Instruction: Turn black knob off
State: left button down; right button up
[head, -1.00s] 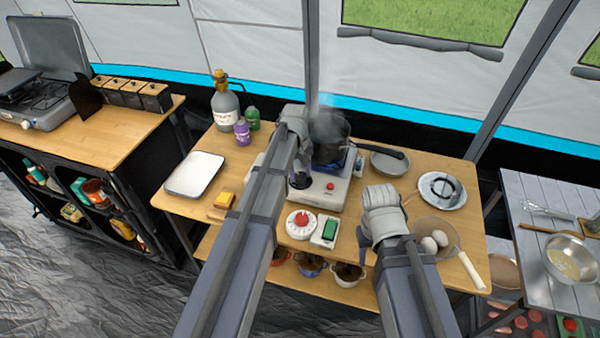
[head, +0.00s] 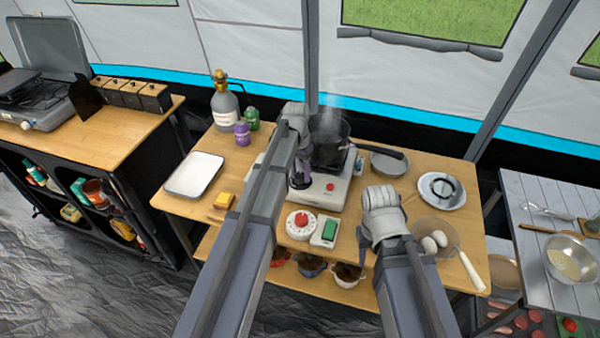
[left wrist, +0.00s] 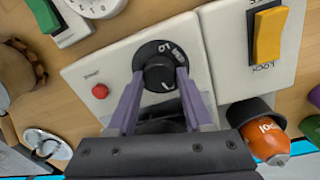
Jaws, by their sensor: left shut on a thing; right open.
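My right gripper (head: 362,248) is open and empty at the table's front, left of the sieve.
A red button (left wrist: 99,91) and a yellow lock lever (left wrist: 267,35) flank the knob. A white timer (head: 300,224) and a green switch (head: 330,230) lie in front of the stove. A sieve with eggs (head: 434,240) is beside my right arm.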

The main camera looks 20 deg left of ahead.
aim_at(299, 174)
pick_arm(q)
jog(key=shift+m, duration=1.9)
jog(key=shift+c, duration=1.6)
grip_release()
jog(key=shift+r, duration=0.1)
notch_tip(299, 174, up, 8)
jog(key=p, duration=0.8)
jog(key=shift+w+a, duration=0.15)
jog(key=shift+f, duration=0.2)
